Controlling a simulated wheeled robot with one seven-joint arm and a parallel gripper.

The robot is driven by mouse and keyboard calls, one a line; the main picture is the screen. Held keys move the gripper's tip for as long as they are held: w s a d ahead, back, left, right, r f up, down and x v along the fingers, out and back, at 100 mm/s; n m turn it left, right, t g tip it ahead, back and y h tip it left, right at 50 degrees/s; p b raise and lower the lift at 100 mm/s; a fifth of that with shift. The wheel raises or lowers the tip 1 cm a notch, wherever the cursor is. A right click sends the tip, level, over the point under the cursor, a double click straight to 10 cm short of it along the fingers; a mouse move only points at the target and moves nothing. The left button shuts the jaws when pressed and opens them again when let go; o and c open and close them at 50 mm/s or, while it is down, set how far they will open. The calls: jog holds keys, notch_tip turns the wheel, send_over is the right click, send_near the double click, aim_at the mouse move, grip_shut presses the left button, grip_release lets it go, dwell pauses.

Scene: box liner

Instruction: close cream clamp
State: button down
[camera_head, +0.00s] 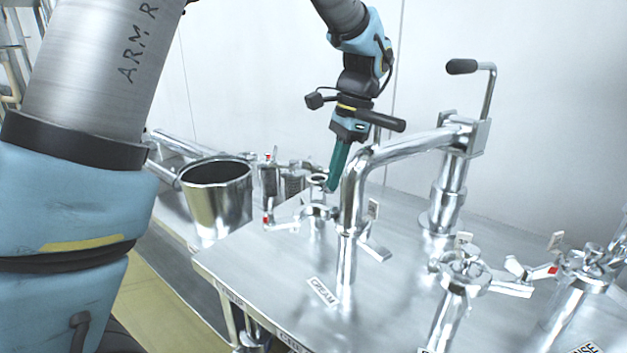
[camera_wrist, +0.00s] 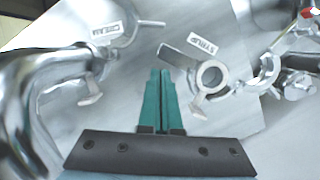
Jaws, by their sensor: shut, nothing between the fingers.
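The cream clamp (camera_head: 374,250) is a shiny metal clamp at the curved pipe's lower end, above the CREAM label (camera_head: 323,291). In the wrist view, its long arm (camera_wrist: 147,24) sticks out beside the CREAM label (camera_wrist: 107,34). Its T-shaped bolt (camera_wrist: 90,94) hangs out separately, apart from that arm; the pipe hides part of the clamp. My gripper (camera_head: 333,184) has teal fingers, pointing down behind the curved pipe. In the wrist view my gripper (camera_wrist: 160,73) is shut and empty, between the cream clamp and the syrup port, touching neither visibly.
The curved pipe (camera_head: 415,146) rises close to my gripper and joins a post with a black-knobbed crank (camera_head: 461,66). The syrup port (camera_wrist: 211,76) stands right in the wrist view. More clamped ports (camera_head: 463,270) stand front right. A metal bucket (camera_head: 217,197) stands left.

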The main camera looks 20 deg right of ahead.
aim_at(314, 199)
jog(key=shift+w+a+f+p, duration=0.1)
jog(key=shift+a+f+p, duration=0.1)
jog(key=shift+a, duration=0.5)
jog(key=shift+a+f+p, duration=0.15)
jog(key=shift+a+p, duration=0.05)
jog(key=shift+a, duration=0.55)
jog(key=shift+w+a+f+p, duration=0.1)
jog(key=shift+a+f+p, duration=0.1)
jog(key=shift+a, duration=0.5)
jog(key=shift+s, duration=0.15)
